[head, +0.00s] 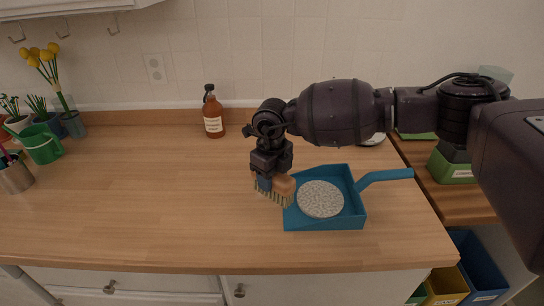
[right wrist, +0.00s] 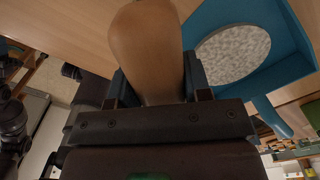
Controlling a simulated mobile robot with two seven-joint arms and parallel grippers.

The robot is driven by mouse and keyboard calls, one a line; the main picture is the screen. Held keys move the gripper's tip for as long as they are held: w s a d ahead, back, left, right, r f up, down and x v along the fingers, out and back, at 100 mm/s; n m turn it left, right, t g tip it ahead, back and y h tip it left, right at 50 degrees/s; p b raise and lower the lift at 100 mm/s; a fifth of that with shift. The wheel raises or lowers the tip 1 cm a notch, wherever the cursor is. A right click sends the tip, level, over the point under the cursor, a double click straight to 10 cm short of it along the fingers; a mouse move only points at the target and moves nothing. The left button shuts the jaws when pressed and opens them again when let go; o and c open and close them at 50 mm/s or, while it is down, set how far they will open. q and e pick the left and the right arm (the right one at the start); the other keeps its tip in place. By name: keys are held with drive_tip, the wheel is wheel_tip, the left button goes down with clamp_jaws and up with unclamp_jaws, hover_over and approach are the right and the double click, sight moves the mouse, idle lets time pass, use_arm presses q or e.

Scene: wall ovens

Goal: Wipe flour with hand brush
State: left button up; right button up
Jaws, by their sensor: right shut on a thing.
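A hand brush (head: 283,187) with a tan wooden body and pale bristles is in my right gripper (head: 267,181). In the right wrist view its wooden handle (right wrist: 146,50) sits between the two fingers. The bristles are at the left edge of a blue dustpan (head: 354,209); I cannot tell if they touch it. A round, flat, speckled grey-white patch (head: 320,199), seemingly the flour, lies inside the dustpan. It also shows in the right wrist view (right wrist: 233,53). The dustpan's handle (head: 388,176) points right. My left gripper is not in view.
A brown bottle (head: 213,115) stands at the back by the tiled wall. Flower pots, a green watering can (head: 41,144) and a metal cup (head: 15,177) are at the left. The middle-left of the wooden counter (head: 140,190) is clear. Colored bins (head: 447,285) are below right.

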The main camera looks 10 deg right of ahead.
drive_tip(key=shift+r+p, duration=0.45)
drive_tip(key=shift+r, duration=1)
